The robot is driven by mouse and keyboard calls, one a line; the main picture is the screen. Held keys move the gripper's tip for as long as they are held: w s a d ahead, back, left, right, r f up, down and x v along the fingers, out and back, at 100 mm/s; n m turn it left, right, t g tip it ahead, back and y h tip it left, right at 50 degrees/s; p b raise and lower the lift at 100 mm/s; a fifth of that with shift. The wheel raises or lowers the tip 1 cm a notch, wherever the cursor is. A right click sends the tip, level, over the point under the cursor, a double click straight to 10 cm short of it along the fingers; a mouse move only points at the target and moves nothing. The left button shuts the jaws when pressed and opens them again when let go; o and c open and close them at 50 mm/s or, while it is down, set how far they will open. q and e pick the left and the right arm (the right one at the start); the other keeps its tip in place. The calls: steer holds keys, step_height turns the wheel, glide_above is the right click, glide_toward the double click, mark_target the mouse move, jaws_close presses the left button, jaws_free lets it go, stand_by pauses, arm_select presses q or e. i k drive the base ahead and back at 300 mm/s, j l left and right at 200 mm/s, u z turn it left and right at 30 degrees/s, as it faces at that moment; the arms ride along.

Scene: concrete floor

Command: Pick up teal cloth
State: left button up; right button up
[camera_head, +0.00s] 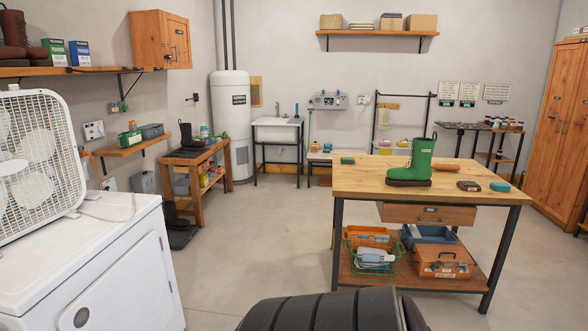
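A small teal item (500,186), which may be the teal cloth, lies near the right end of the wooden workbench top (375,182). A small green item (347,160) lies near the back left of the same top; at this size I cannot tell whether it is a cloth or a sponge. Neither of my grippers is in view.
A green boot (415,162), an orange item (446,167) and a dark brush-like item (468,186) also stand or lie on the workbench. A white machine (100,260) stands left. Open floor (240,240) lies between.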

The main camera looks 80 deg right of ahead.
mark_target(495, 186)
steer(key=z, duration=2.9)
